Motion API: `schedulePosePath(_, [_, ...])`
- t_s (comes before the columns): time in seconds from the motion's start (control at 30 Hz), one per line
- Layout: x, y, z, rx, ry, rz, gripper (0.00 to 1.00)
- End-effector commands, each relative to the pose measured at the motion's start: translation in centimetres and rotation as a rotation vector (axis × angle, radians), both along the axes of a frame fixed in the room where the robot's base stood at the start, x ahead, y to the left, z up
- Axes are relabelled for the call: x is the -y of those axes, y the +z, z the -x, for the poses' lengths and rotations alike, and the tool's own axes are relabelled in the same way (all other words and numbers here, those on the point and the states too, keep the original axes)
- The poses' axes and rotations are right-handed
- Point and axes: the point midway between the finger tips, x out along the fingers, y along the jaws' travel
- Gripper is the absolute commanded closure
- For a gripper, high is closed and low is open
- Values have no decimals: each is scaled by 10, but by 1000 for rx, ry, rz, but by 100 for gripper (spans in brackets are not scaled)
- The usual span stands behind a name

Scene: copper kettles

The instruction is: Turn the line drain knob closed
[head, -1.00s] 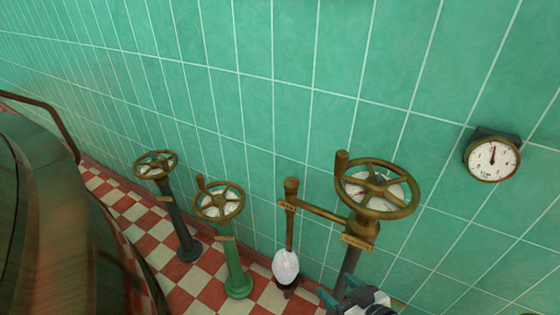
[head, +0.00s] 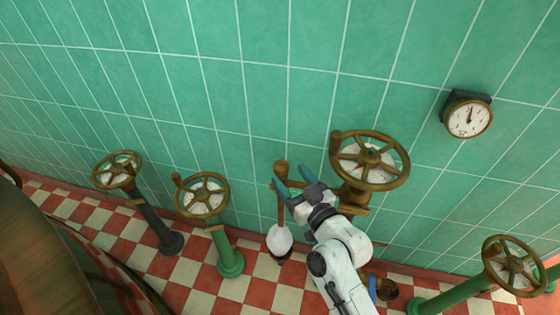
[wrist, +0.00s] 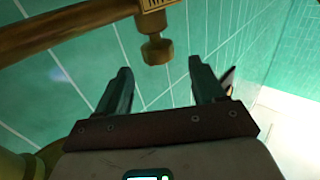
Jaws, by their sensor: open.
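A small brass knob (wrist: 156,50) hangs from a brass pipe (wrist: 70,35) in the wrist view, beside a lettered plate (wrist: 158,4) cut off by the top edge. I cannot read the plate fully, so I cannot confirm that this is the line drain knob. My gripper (wrist: 160,80) is open, with the knob just past its fingertips and roughly between them, apart from both. In the head view my gripper (head: 292,178) is at the brass pipe top (head: 281,168), left of a large handwheel (head: 370,160). I cannot make out the knob there, behind my fingers.
A white vessel (head: 280,240) hangs or stands below the pipe. Handwheels stand at left (head: 118,170), centre left (head: 202,195) and right (head: 514,265). A dial gauge (head: 467,118) is on the green tiled wall (head: 260,60). A large copper body (head: 45,255) fills the lower left.

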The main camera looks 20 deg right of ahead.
Motion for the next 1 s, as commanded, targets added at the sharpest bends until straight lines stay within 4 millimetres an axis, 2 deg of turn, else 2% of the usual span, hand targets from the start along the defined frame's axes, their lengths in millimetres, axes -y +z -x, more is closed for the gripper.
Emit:
schedulePosePath(0.1, [-3, 3, -23, 0, 0, 0, 31])
schedulePosePath(0.3, [-7, 1, -47, -1, 0, 0, 31])
schedulePosePath(0.47, [-8, 1, -55, -1, 0, 0, 31])
schedulePosePath(0.73, [-9, 0, -56, -1, 0, 0, 31])
schedulePosePath(1.0, [-9, 0, -56, -1, 0, 0, 56])
